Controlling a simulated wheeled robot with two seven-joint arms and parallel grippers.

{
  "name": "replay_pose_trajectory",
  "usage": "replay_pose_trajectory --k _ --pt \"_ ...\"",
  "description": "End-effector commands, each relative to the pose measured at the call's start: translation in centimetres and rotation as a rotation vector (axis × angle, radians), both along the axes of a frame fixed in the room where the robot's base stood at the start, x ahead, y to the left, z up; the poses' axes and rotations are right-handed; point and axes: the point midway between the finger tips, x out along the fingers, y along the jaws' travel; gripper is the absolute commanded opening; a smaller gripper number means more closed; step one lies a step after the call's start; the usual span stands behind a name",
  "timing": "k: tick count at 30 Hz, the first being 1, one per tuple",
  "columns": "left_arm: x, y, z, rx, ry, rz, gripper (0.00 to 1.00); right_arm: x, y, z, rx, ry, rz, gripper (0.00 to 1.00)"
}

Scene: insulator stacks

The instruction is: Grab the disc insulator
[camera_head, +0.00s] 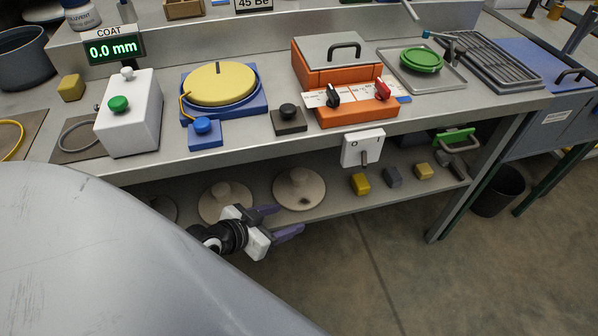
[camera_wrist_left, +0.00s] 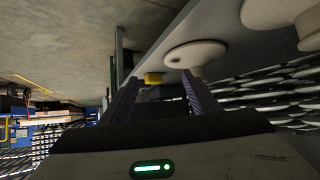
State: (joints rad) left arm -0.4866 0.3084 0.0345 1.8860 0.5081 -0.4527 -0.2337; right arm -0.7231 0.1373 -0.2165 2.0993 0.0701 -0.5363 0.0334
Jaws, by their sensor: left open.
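Pale beige disc insulators lie on the lower shelf in the head view. My left gripper (camera_head: 291,218) is open and empty, just in front of the right disc. In the left wrist view the spotted disc (camera_wrist_left: 199,50) appears beyond the upper part of the right finger of my gripper (camera_wrist_left: 161,78); another disc (camera_wrist_left: 268,11) is at the top right. My right gripper is not in view.
Yellow and grey blocks (camera_head: 392,177) sit on the lower shelf to the right; a yellow block (camera_wrist_left: 153,78) shows between my fingers in the wrist view. The bench top (camera_head: 240,155) overhangs the shelf. A white switch box (camera_head: 362,148) hangs from its front edge. Floor in front is clear.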

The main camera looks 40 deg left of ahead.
Motion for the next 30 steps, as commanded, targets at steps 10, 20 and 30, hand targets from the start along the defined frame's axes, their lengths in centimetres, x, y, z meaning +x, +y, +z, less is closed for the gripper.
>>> replay_pose_trajectory --k 10,20,30 --pt "6.7 7.6 -0.1 0.0 -0.163 0.046 0.56 0.5 0.7 -4.3 0.039 -0.022 -0.001 0.31" --pt "10.8 7.3 -1.5 -0.004 -0.171 0.049 0.56 1.0 1.5 -5.1 0.038 0.012 0.032 0.31" --pt "14.1 6.4 -3.5 -0.005 -0.17 0.048 0.56 1.5 2.4 -6.3 0.033 0.053 0.074 0.31"
